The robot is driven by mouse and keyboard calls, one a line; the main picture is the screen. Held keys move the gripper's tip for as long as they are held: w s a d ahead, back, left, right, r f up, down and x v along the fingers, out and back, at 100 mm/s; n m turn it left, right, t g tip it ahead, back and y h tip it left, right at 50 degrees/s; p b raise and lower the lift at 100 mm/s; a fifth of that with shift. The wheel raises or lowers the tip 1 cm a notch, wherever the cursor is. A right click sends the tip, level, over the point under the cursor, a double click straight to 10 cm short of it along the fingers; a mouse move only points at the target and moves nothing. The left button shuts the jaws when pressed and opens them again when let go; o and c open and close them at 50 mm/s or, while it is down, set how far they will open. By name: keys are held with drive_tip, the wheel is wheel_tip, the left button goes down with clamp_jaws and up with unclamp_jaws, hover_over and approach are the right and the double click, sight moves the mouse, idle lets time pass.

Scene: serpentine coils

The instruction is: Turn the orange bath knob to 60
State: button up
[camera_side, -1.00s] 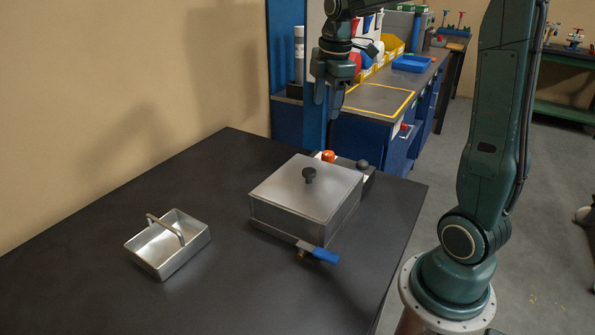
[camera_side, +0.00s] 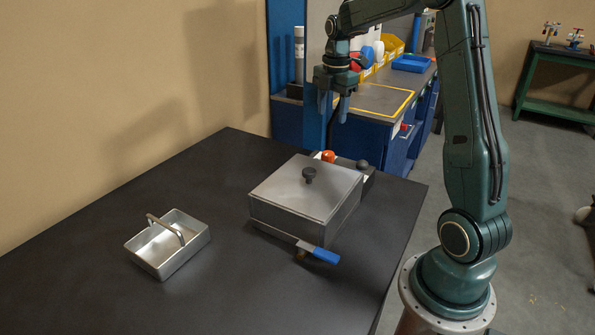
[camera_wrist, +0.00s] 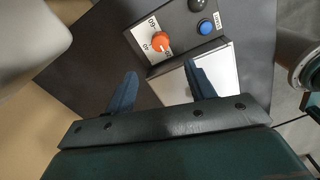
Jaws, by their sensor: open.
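The orange bath knob (camera_side: 328,156) sits on a control panel at the back of the metal bath (camera_side: 306,190). In the wrist view the orange knob (camera_wrist: 161,41) is on a white dial plate with markings too small to read fully. My gripper (camera_side: 334,112) is open and empty, in the air above and behind the knob. In the wrist view its two blue fingers (camera_wrist: 158,88) are apart, with the knob beyond the gap between them and not touched.
The bath's lid has a dark round handle (camera_side: 309,175). A blue-handled valve (camera_side: 324,255) sticks out at its front. A dark knob (camera_side: 362,165) and a blue button (camera_wrist: 205,27) are near the orange knob. A metal basket (camera_side: 168,244) stands left; the table between is clear.

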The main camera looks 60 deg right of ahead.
sight(328, 153)
drive_tip(key=f, duration=1.2)
drive_tip(key=shift+w+f, duration=0.2)
drive_tip(key=shift+f, duration=0.2)
drive_tip(key=c, duration=1)
